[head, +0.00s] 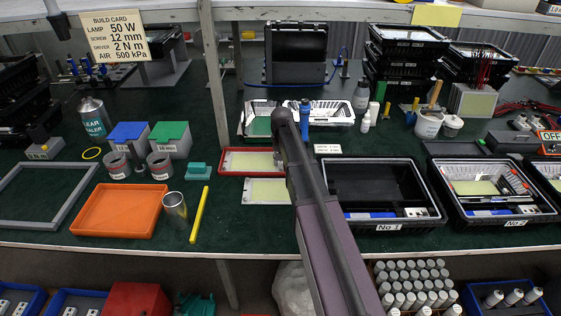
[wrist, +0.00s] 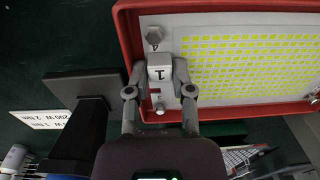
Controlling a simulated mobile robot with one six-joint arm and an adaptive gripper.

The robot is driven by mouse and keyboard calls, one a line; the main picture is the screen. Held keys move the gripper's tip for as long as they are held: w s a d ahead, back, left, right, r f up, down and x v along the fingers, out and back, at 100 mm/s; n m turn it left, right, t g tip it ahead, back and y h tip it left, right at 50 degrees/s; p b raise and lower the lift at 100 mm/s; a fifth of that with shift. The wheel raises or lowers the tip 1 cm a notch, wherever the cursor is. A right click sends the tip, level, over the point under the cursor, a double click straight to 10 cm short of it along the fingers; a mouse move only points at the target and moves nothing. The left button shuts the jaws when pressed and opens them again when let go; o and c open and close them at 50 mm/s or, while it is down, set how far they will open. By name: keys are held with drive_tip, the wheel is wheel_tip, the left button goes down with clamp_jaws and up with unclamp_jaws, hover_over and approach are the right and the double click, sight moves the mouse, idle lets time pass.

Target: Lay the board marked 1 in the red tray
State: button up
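The board marked 1 (wrist: 235,70) is a pale plate with rows of yellow squares and a white block marked 1 at its near edge. In the wrist view it lies within the outline of the red tray (wrist: 127,30); whether it rests fully on the tray floor I cannot tell. My gripper (wrist: 160,72) has a finger against each side of the white block and looks shut on it. In the head view the red tray (head: 222,163) sits on the green bench, partly hidden by my arm, with the pale board (head: 250,163) showing inside.
Another pale yellow board (head: 265,191) lies just in front of the tray. A black crate marked No 1 (head: 385,222) stands to the right. An orange tray (head: 119,211), a metal cylinder (head: 175,215) and a yellow bar (head: 200,214) lie to the left. A dark post (wrist: 90,120) stands close beside my gripper.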

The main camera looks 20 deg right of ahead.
drive_tip(key=o, duration=0.3)
drive_tip(key=shift+r, duration=0.15)
wheel_tip(320, 180, up, 11)
drive_tip(key=p, duration=1.1)
idle(0.6)
drive_tip(key=s+a+n, duration=0.1)
drive_tip(key=s+a, duration=0.2)
drive_tip(key=s, duration=0.5)
drive_tip(key=s+a+n, duration=0.1)
drive_tip(key=s+a, duration=0.1)
drive_tip(key=s, duration=0.6)
drive_tip(key=s+a+r+n+p, duration=0.1)
drive_tip(key=s+a, duration=0.2)
drive_tip(key=s, duration=0.5)
drive_tip(key=shift+s+a+n, duration=0.25)
drive_tip(key=shift+a+n, duration=0.05)
drive_tip(key=shift+a, duration=0.05)
